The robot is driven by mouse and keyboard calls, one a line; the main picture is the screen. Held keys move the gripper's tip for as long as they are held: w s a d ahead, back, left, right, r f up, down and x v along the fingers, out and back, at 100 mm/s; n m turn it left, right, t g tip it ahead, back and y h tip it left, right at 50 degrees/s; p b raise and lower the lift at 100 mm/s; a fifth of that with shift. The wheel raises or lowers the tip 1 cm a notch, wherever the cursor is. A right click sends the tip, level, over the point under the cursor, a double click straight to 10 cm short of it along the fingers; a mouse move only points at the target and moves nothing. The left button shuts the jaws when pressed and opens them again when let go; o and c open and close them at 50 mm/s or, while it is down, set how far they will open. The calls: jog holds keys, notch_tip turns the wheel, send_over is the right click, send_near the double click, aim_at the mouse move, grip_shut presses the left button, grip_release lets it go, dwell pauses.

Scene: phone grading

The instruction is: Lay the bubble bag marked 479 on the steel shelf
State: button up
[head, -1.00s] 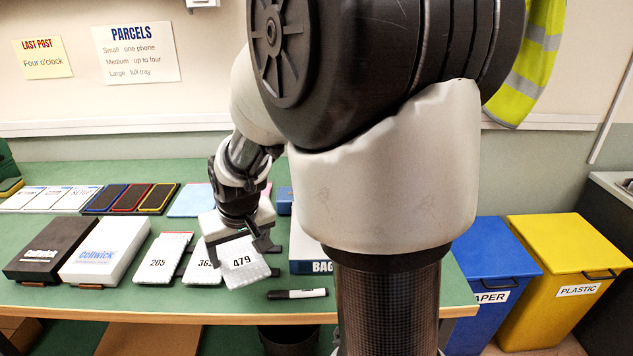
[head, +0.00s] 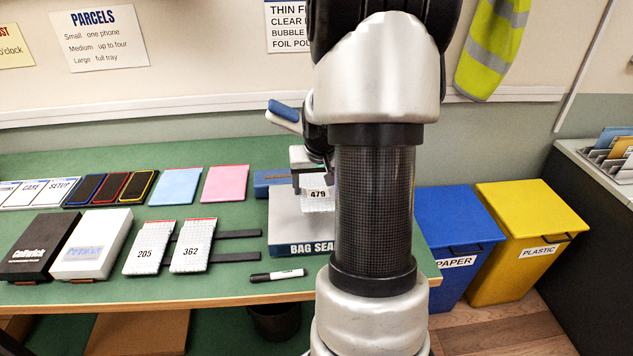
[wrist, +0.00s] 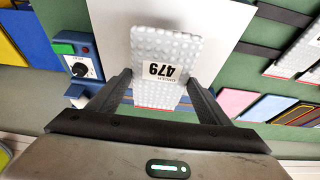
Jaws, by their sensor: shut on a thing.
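The bubble bag marked 479 (head: 318,201) is a white, bubbly pouch with a black-on-white number label. My gripper (head: 308,178) is shut on it and holds it above the bag sealer. In the wrist view the bag (wrist: 160,62) sits between the two fingers of my gripper (wrist: 157,90), its number upside down. My arm hides part of the area right of the bag in the head view.
The bag sealer (head: 285,222) lies below the held bag. Bubble bags 205 (head: 147,247) and 362 (head: 192,245) lie on the green table, with a black marker (head: 277,276) at its front edge. Blue (head: 452,225) and yellow (head: 535,225) bins stand at right.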

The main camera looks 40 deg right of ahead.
notch_tip(320, 180, down, 4)
jog(key=shift+r+b, duration=0.1)
jog(key=shift+b, duration=1.05)
jog(key=shift+w+d+r+p, duration=0.15)
jog(key=shift+w+d+p, duration=0.25)
jog(key=shift+w, duration=0.35)
jog(key=shift+w+d+f+p, duration=0.1)
jog(key=shift+w+d, duration=0.4)
jog(key=shift+w, duration=0.3)
jog(key=shift+w+d+f+p, duration=0.1)
jog(key=shift+w+d, duration=0.35)
jog(key=shift+w, duration=0.3)
jog(key=shift+w+d+p, duration=0.1)
jog(key=shift+w+d, duration=0.4)
jog(key=shift+w, duration=0.3)
jog(key=shift+s+f+b, duration=0.1)
jog(key=shift+f+b, duration=0.45)
jog(key=shift+f, duration=0.05)
jog(key=shift+a+f+b, duration=0.1)
jog(key=shift+f+b, duration=0.15)
jog(key=shift+b, duration=0.05)
jog(key=o, duration=1.3)
jog(key=shift+c, duration=0.2)
jog(key=shift+s, duration=0.1)
jog(key=p+v, duration=0.1)
jog(key=v, duration=1.6)
jog(key=shift+r, duration=0.25)
